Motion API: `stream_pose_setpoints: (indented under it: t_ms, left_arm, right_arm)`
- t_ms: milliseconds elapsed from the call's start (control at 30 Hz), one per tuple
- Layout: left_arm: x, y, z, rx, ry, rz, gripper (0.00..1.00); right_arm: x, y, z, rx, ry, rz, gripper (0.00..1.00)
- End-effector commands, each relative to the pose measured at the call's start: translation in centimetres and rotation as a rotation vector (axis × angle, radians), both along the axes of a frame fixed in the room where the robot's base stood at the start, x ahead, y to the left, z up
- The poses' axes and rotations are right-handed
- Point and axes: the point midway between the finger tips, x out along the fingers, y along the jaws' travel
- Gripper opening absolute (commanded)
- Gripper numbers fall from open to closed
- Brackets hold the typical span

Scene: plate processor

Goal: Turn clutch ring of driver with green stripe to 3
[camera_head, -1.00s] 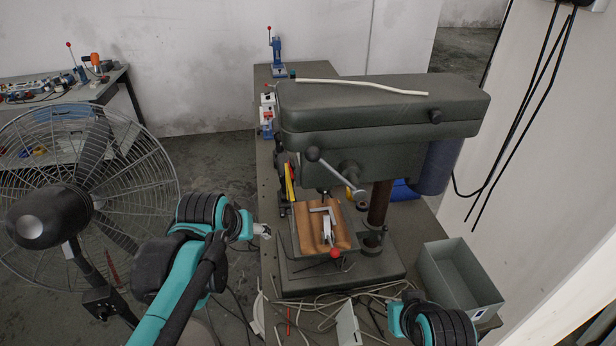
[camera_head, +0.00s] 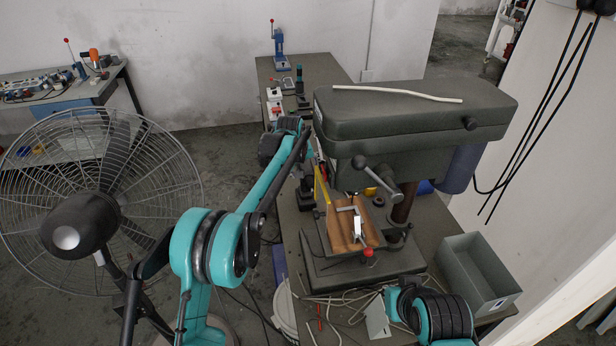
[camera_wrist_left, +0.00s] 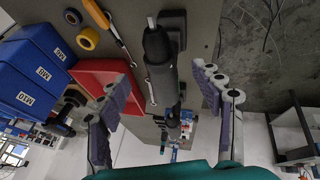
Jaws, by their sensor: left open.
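A dark, long-bodied driver (camera_wrist_left: 157,62) lies across the middle of the left wrist view, beside a black holder. I cannot make out a green stripe or numbers on its clutch ring. My left gripper (camera_wrist_left: 161,76) is open, with one finger on each side of the driver and gaps to both. In the head view my left arm reaches along the left side of the drill press, and its fingers are hard to make out there.
The drill press (camera_head: 400,120) stands close to the right of my left arm. The left wrist view shows blue bins (camera_wrist_left: 35,65), a red tray (camera_wrist_left: 92,72) and tape rolls (camera_wrist_left: 87,38). A fan (camera_head: 90,215) stands left; a grey box (camera_head: 465,265) sits right.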

Motion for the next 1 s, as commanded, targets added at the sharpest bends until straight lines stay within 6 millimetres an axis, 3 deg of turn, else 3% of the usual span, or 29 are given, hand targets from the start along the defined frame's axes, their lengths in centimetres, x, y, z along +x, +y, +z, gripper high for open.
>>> stream_pose_setpoints:
  t_ms: [500,867,900,1000]
  left_arm:
    - [3.1,-1.1,-6.5,-0.002,0.001,0.001,0.66]
    - [3.5,-1.2,-7.1,-0.002,0.001,0.001,0.66]
    - [3.5,-1.2,-7.1,-0.002,0.001,0.001,0.64]
    - [3.5,-1.2,-7.1,-0.002,0.001,0.001,0.37]
  right_arm:
    - [0.0,0.0,-1.9,0.000,0.000,0.000,0.00]
    - [0.0,0.0,-2.0,0.000,0.000,0.000,0.00]
    - [0.0,0.0,-2.0,0.000,0.000,0.000,0.00]
    - [0.0,0.0,-2.0,0.000,0.000,0.000,0.00]
